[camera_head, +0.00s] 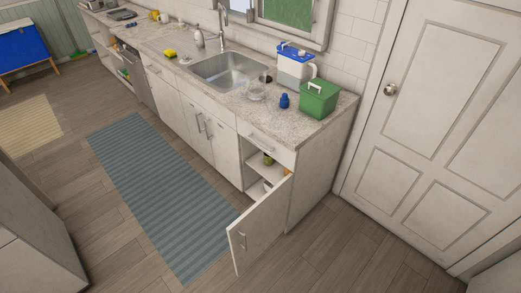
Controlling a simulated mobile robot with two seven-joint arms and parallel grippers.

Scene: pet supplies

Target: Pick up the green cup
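No thing in view is clearly a green cup. A small green item (268,159) sits on the upper shelf inside the open lower cabinet; it is too small to tell whether it is a cup. A green lidded box (318,101) with a white handle stands on the counter near its right end. Neither of my grippers is in view.
The cabinet door (262,226) hangs open into the floor space. The counter (250,112) holds a sink (225,70), a blue-lidded white container (294,66) and a small blue item (284,101). A striped rug (160,190) lies before the cabinets. A white door (440,110) stands right.

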